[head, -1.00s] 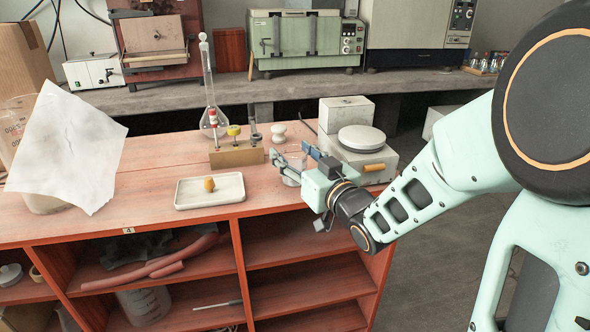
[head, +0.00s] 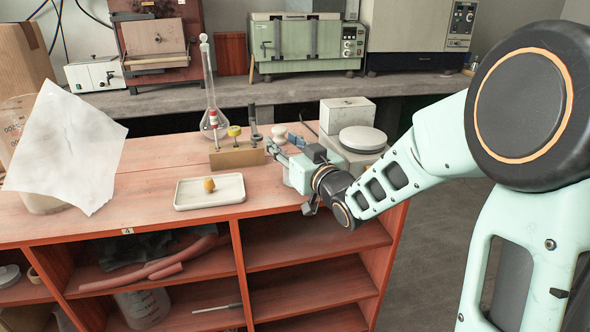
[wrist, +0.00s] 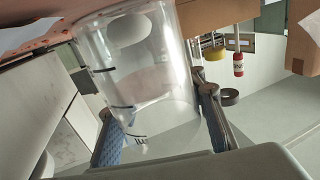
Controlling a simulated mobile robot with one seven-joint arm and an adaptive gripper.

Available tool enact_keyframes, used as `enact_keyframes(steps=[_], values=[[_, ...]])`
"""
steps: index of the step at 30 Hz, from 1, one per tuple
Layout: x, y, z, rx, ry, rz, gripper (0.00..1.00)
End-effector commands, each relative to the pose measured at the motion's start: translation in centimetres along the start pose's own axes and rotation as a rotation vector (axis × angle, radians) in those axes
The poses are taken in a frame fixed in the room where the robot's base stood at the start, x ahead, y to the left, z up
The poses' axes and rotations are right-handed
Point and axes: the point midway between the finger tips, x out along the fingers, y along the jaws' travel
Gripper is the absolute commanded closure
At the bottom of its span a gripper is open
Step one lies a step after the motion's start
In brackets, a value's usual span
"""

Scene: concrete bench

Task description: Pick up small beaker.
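The small beaker (wrist: 150,80) is clear glass with dark markings and fills the middle of the wrist view, tilted in that picture. My gripper (head: 281,150) is low over the right part of the red-brown bench top. In the wrist view its two fingers (wrist: 156,103) are spread, one on each side of the beaker's lower part. The fingers look open around the glass; I cannot tell whether either pad touches it.
A wooden stand (head: 238,157) with coloured-top items and a tall flask (head: 212,120) are just left of my gripper. A balance (head: 362,139) is close on the right. A white tray (head: 190,206) holds a small yellow-brown object (head: 209,185).

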Motion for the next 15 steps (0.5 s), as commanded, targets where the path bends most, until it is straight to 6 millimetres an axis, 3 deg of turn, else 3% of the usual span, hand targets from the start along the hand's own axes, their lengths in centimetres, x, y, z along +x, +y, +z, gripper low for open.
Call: enact_keyframes(steps=[1, 7, 15], values=[[-0.01, 0.00, 0.01, 0.000, 0.000, 0.000, 0.77], [-0.02, 0.01, 0.02, 0.000, -0.001, 0.000, 0.99], [-0.02, 0.00, -0.03, 0.000, 0.001, 0.000, 1.00]])
